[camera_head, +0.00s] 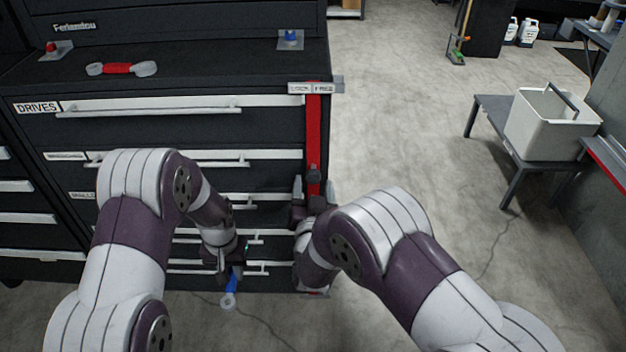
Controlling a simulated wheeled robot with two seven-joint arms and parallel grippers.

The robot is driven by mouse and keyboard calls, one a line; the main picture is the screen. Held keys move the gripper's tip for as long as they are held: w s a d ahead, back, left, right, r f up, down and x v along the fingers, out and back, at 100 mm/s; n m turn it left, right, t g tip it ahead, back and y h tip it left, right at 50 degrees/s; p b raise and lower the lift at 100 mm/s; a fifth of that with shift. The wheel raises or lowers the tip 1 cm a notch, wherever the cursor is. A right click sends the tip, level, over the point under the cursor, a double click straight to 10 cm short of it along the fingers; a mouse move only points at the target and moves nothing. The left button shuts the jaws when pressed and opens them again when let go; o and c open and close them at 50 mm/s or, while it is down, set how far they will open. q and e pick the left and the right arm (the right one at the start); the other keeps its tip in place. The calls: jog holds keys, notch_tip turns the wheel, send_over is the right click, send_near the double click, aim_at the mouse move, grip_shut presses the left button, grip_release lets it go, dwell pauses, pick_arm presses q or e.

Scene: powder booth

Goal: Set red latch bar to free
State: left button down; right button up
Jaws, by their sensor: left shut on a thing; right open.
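The red latch bar (313,135) stands nearly upright along the right edge of the black drawer cabinet. A label plate (300,88) at its top reads LOCK on the left and FREE on the right; the bar's top end is at the FREE side. A dark knob (314,175) sits low on the bar. My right gripper (312,197) is open at the bar's lower part, just below the knob; whether it touches is unclear. My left gripper (232,262) is shut on a blue-handled tool (231,284) with a pale ring end, in front of the lower drawers.
A red-handled tool (117,69) lies on the cabinet top (200,68), with a red-knobbed bracket (56,50) and a blue-knobbed bracket (290,39) behind. A white bin (545,128) stands on a grey bench at right. The floor between is clear.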

aim_at(313, 181)
pick_arm(q)
jog(key=shift+f, duration=0.3)
pick_arm(e)
jog(key=w, duration=0.3)
jog(key=shift+w, duration=0.35)
grip_shut()
pick_arm(q)
jog(key=shift+r, duration=0.15)
jog(key=shift+a, duration=0.1)
pick_arm(e)
jog(key=d, duration=0.4)
grip_release()
jog(key=shift+d, duration=0.15)
